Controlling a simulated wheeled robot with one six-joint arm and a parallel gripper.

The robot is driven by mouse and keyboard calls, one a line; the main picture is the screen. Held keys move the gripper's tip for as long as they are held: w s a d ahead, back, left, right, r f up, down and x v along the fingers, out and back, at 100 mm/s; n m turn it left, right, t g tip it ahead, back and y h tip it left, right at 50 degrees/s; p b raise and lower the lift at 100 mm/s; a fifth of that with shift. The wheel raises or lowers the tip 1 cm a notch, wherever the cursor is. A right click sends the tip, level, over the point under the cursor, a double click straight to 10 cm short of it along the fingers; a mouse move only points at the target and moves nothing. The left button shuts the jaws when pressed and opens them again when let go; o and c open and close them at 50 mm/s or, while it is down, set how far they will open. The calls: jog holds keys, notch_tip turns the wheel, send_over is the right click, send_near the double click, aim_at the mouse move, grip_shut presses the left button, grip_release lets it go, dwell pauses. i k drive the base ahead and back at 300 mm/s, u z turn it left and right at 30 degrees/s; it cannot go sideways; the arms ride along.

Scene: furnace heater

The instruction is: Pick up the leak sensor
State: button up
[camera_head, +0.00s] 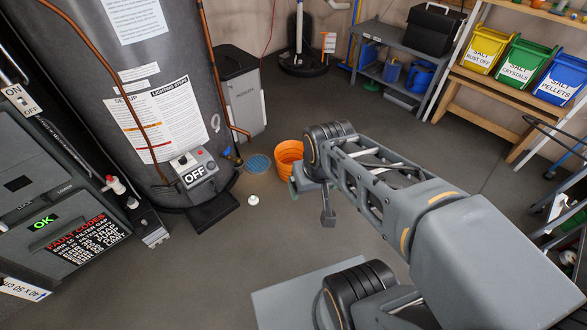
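A small round white device, which looks like the leak sensor (253,200), lies on the grey floor in the head view, in front of the water heater tank and left of my gripper. My gripper (311,205) points down above the floor near the middle of the picture. Its two fingers are apart with nothing visible between them. It is to the right of the white device and not touching it. Part of the gripper is hidden behind my wrist.
The tall grey tank (160,90) with an OFF control box (197,174) stands behind the device. The furnace (60,200) is at left. A shelf (400,75) stands at back right. Floor around the device is clear.

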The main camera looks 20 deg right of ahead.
aim_at(252, 201)
jog(key=z, duration=0.4)
jog(key=i, duration=1.05)
jog(key=u, duration=2.45)
